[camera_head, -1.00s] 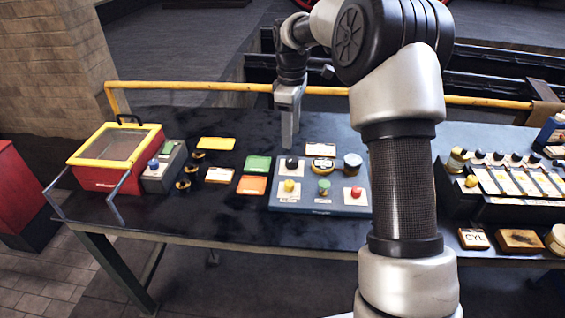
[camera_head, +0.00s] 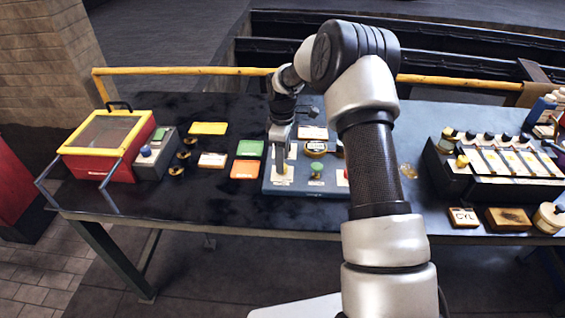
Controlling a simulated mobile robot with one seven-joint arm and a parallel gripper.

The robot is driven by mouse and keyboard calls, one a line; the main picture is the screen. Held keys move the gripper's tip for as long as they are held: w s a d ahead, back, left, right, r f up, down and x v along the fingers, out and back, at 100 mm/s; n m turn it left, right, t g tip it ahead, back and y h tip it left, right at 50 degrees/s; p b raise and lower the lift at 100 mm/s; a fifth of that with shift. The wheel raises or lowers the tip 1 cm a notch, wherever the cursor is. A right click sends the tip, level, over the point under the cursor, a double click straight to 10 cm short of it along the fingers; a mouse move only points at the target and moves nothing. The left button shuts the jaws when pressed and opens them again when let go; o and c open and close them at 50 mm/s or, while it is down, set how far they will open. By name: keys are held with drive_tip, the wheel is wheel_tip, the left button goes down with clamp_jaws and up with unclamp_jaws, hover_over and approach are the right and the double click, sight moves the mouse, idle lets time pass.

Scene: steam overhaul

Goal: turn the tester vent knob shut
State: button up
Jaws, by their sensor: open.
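The tester is most likely the blue-grey panel (camera_head: 300,190) on the dark bench, with several coloured knobs and a round yellow-labelled gauge (camera_head: 316,147). Its labels are too small to read, so I cannot tell which knob is the vent. My gripper (camera_head: 279,166) points down over the panel's left side, its tips just above or at the yellow knob; contact is not clear. It is open and hides the black knob. The green knob (camera_head: 316,177) stands in the clear to its right. The red knob is mostly hidden behind my arm.
A red box with a yellow-framed lid (camera_head: 104,128) and a grey block (camera_head: 155,155) stand at left. Coloured cards, including a green one (camera_head: 249,149), lie beside the panel. A black rack (camera_head: 500,188) stands right. A yellow rail (camera_head: 180,71) runs along the back.

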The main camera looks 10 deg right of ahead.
drive_tip(key=shift+f, duration=1.15)
drive_tip(key=c, duration=1.1)
